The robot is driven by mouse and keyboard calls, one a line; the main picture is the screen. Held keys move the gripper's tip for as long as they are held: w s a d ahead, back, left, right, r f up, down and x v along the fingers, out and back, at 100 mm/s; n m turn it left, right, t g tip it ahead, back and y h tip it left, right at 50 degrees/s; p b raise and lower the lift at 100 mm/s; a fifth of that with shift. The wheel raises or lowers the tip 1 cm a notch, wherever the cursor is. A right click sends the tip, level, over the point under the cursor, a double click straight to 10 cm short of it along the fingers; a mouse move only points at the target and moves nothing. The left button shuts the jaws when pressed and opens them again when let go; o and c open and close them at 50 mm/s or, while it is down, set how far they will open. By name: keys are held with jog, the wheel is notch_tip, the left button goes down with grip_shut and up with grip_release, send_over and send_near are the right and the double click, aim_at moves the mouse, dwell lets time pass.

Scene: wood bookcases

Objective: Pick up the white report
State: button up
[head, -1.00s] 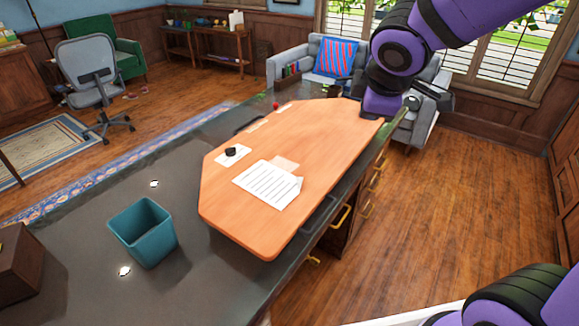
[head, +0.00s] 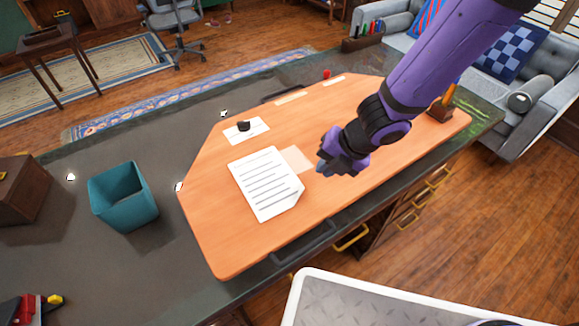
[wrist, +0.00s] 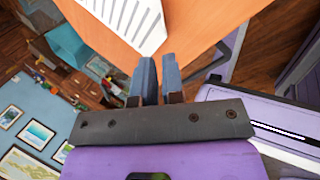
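The white report (head: 265,183) lies flat on the orange desk top, with dark printed lines across its upper face and a visible thickness at its right edge. A corner of it shows at the top of the wrist view (wrist: 128,22). My gripper (head: 332,160) is above the desk, to the right of the report and apart from it. In the wrist view its two blue-grey fingers (wrist: 159,75) stand close together with nothing held between them.
A pale paper (head: 296,158) lies right of the report. A white card with a small black object (head: 243,126) lies behind it. A teal bin (head: 122,196) stands on the dark counter (head: 190,255) at left. A wooden holder (head: 440,108) is at the desk's far right.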

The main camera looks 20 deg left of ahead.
aim_at(303, 187)
jog(key=shift+x, duration=5.6)
jog(key=shift+d+f, duration=0.1)
jog(key=shift+d, duration=0.1)
grip_shut()
